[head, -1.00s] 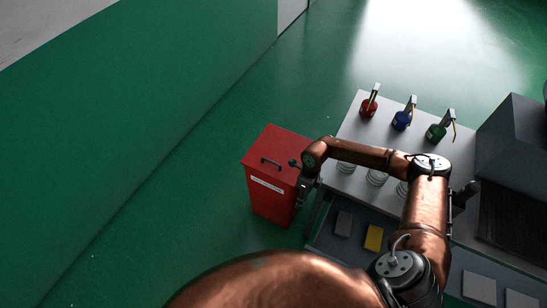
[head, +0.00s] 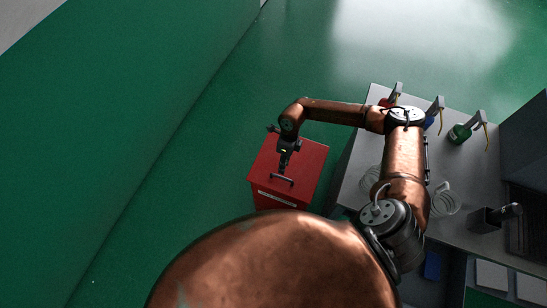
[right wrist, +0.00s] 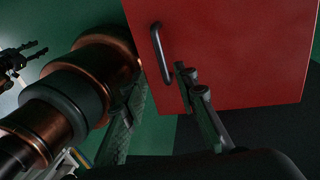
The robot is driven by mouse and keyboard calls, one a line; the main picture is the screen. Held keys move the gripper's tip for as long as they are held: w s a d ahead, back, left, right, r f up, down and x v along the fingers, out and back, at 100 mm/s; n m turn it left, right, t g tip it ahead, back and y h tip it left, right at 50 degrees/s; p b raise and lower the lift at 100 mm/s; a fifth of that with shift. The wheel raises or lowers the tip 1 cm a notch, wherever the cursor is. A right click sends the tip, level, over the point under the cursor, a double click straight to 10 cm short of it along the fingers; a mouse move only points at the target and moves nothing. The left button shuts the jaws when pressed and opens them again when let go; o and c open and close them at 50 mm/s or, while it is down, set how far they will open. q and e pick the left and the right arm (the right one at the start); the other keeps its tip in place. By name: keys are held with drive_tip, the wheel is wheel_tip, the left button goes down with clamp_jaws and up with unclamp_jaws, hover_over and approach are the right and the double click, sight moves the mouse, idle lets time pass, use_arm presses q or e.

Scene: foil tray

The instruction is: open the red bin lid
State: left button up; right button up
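The red bin (head: 254,190) stands on the green floor left of the bench, with its red lid (head: 308,165) lying closed on top. A dark bar handle (head: 283,181) is near the lid's front edge. My right gripper (head: 283,168) points down over the lid, just behind the handle in the head view. In the right wrist view the handle (right wrist: 160,54) shows just beyond the open, empty fingers (right wrist: 160,85), apart from them. What looks like my left gripper (right wrist: 28,55) is small at the left there, fingers apart; it is out of the head view.
A grey bench (head: 360,150) stands to the right of the bin. It holds a green container (head: 460,134), a blue one (head: 428,123), white coiled items (head: 445,198) and a dark cup (head: 487,218). Floor left of the bin is clear.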

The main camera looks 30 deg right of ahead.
sight(282, 177)
drive_tip(key=x, duration=0.5)
drive_tip(key=shift+f, duration=0.25)
drive_tip(key=shift+w+f, duration=0.15)
drive_tip(key=shift+f, duration=0.7)
drive_tip(key=shift+s, duration=0.25)
drive_tip(key=shift+w+f, duration=0.15)
clamp_jaws()
use_arm(q)
drive_tip(key=shift+s+f, duration=0.25)
drive_tip(key=shift+s, duration=0.85)
drive_tip(key=shift+w, duration=0.15)
